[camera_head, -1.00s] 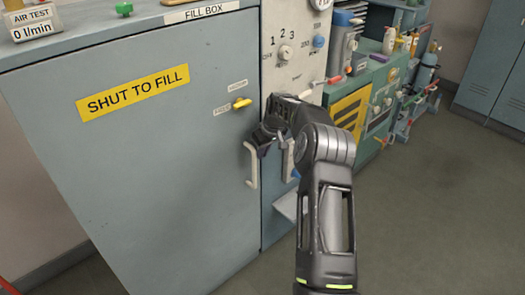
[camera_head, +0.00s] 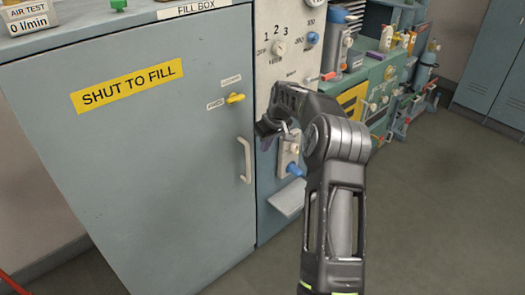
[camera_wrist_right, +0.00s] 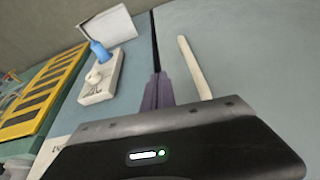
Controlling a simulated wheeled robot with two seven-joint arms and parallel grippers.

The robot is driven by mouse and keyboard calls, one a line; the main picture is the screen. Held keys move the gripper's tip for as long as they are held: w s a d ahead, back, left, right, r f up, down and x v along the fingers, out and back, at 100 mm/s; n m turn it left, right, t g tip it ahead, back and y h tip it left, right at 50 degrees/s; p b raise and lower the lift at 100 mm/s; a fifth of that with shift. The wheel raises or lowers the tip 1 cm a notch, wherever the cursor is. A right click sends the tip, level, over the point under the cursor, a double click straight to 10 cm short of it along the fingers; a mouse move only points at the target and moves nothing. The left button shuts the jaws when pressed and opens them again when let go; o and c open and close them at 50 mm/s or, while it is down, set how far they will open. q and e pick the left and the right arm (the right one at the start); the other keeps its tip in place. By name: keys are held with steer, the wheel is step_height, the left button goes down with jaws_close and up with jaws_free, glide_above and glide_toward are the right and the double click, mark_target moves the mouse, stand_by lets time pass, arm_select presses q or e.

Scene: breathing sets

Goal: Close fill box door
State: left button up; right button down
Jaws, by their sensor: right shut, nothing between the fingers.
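The fill box door (camera_head: 140,170) is a grey-blue panel with a yellow "SHUT TO FILL" label (camera_head: 127,86). It looks flush with the cabinet front, with a thin dark seam along its right edge. Its pale upright handle (camera_head: 245,160) is clear of any gripper; it also shows in the right wrist view (camera_wrist_right: 194,67). A yellow latch knob (camera_head: 235,98) sits above the handle. My right gripper (camera_head: 265,140) is shut and empty, just right of the handle and in front of the seam; its fingertips also show in the right wrist view (camera_wrist_right: 160,92). My left gripper is out of view.
A green bench (camera_head: 380,85) lies farther right. The floor at right is clear.

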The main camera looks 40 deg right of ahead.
steer(key=v, duration=0.5)
steer(key=shift+s+d+r, duration=0.2)
steer(key=shift+s+r, duration=0.05)
steer(key=shift+s, duration=0.15)
steer(key=w+a+f+y, duration=0.1)
steer(key=a+f+y, duration=0.1)
steer(key=a+f, duration=1.25)
steer(key=s+a+f+g+y, duration=0.1)
steer(key=s+a+f, duration=0.2)
steer(key=a+f, duration=0.4)
steer(key=s+a+f+g, duration=0.1)
steer(key=s+a+f, duration=0.2)
steer(key=a+f, duration=0.35)
steer(key=s+a+f+m+g+y, duration=0.1)
steer(key=s+a+f, duration=0.3)
steer(key=s+a, duration=0.65)
steer(key=s+a+f+m+g+y, duration=0.1)
steer(key=s+a+f, duration=0.2)
steer(key=s+a, duration=0.8)
step_height(320, 180, up, 9)
steer(key=s+a+n+p, duration=0.1)
steer(key=p, duration=0.5)
steer(key=shift+s+f+n+t, duration=0.15)
steer(key=shift+f+n+t, duration=0.05)
steer(key=shift+n+t, duration=0.1)
